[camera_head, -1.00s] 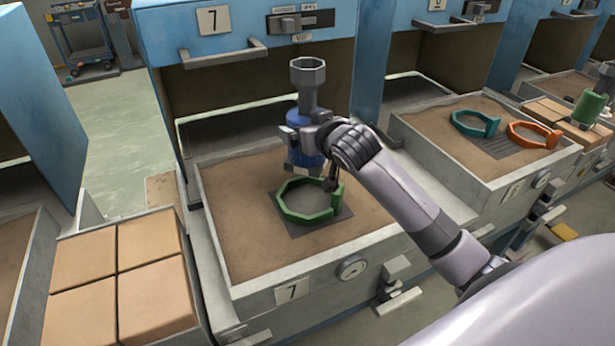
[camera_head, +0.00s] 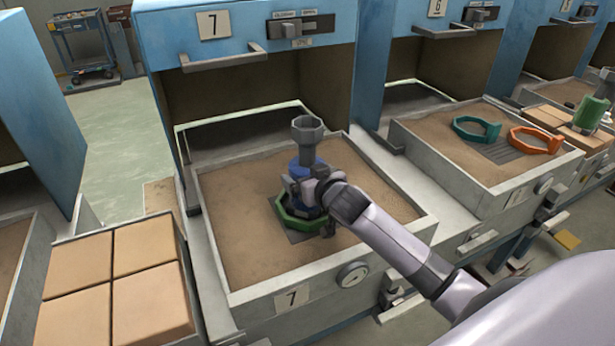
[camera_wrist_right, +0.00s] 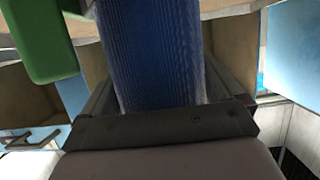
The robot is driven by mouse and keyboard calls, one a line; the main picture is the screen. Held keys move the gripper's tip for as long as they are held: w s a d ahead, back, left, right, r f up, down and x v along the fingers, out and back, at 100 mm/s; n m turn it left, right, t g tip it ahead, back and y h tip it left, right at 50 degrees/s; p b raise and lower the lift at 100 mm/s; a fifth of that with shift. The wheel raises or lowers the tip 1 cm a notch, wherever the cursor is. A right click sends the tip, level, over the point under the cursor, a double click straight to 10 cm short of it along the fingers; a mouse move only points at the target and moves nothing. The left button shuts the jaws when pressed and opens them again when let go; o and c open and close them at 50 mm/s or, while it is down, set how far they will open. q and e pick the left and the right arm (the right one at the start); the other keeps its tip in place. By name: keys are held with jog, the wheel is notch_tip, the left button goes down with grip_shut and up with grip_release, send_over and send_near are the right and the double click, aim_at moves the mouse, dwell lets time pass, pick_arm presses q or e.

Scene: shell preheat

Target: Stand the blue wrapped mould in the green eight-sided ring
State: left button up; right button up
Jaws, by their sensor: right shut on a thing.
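The blue wrapped mould (camera_head: 307,168) is upright with a grey cup-shaped top, over the green eight-sided ring (camera_head: 290,218) on the sand tray of unit 7. My right gripper (camera_head: 306,190) is shut on the mould around its blue part. The mould's lower end is hidden by the gripper and ring, so I cannot tell whether it touches the bottom. My left gripper is not in view.
The sand tray (camera_head: 240,240) has free sand around the ring. The tray of unit 6 at right holds a teal ring (camera_head: 474,128) and an orange ring (camera_head: 535,139). A green wrapped mould (camera_head: 590,107) stands farther right. Tan blocks (camera_head: 145,245) lie at left.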

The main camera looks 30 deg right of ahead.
jog(key=shift+r, duration=0.1)
jog(key=shift+f, duration=0.25)
jog(key=o, duration=1.1)
jog(key=shift+f, duration=0.1)
jog(key=shift+r, duration=0.5)
jog(key=p+v, duration=0.1)
jog(key=v, duration=1.1)
jog(key=shift+f, duration=0.15)
